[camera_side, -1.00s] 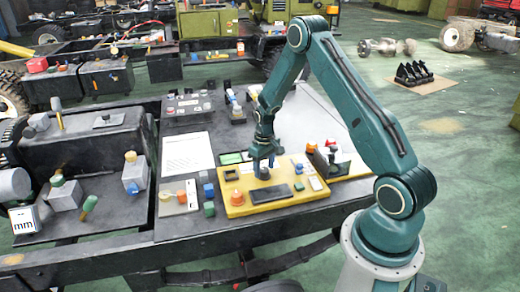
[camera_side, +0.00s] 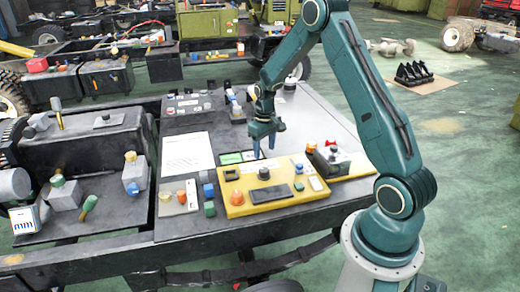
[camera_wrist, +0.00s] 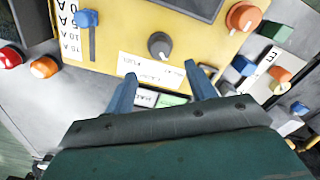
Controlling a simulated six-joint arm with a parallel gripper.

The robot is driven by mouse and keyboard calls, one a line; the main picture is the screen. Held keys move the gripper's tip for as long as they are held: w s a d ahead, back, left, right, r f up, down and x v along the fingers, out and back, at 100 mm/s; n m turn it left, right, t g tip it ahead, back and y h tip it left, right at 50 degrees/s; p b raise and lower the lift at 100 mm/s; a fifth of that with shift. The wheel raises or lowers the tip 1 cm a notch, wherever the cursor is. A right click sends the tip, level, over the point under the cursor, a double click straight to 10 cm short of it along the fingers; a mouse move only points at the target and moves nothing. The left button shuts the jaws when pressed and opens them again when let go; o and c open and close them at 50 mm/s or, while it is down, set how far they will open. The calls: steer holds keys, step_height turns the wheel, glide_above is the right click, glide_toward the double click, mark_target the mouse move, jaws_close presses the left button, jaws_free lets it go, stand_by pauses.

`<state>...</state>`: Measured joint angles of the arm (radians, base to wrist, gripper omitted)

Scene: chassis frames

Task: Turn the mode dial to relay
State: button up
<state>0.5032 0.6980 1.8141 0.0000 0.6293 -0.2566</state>
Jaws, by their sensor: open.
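A yellow control panel (camera_side: 236,201) lies on the dark table and fills the top of the wrist view (camera_wrist: 125,25). A round dark dial (camera_side: 264,174) stands near its far edge. In the wrist view the dial (camera_wrist: 159,44) has a pale pointer mark toward its lower side, facing a white label strip (camera_wrist: 150,72) whose upside-down words I cannot read surely. My gripper (camera_side: 264,151) is open and empty, above and behind the panel's far edge. In the wrist view its fingertips (camera_wrist: 161,74) are apart, on the label side of the dial and clear of it.
The panel also carries an orange knob (camera_side: 237,197), a dark rectangular plate (camera_side: 270,192) and a blue slider (camera_wrist: 87,18). A green-and-white label piece (camera_side: 231,158) lies behind it. Small switch blocks stand left and right. A white sheet (camera_side: 188,153) lies at left.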

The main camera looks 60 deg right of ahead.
steer(key=shift+r, duration=2.8)
steer(key=s+a+r+n+t, duration=0.1)
steer(key=s+a+r, duration=0.3)
steer(key=a+r, duration=0.35)
steer(key=s+a+r+t, duration=0.25)
steer(key=a+r, duration=0.35)
steer(key=r, duration=0.3)
steer(key=s+a+r+n+t, duration=0.1)
steer(key=s+a, duration=0.3)
steer(key=s, duration=0.4)
steer(key=s+a+r+t, duration=0.1)
steer(key=s+a+r, duration=0.1)
steer(key=s+a, duration=0.3)
steer(key=s, duration=0.3)
steer(key=shift+s+r+n, duration=0.25)
steer(key=shift+r+n, duration=0.1)
steer(key=shift+n, duration=0.05)
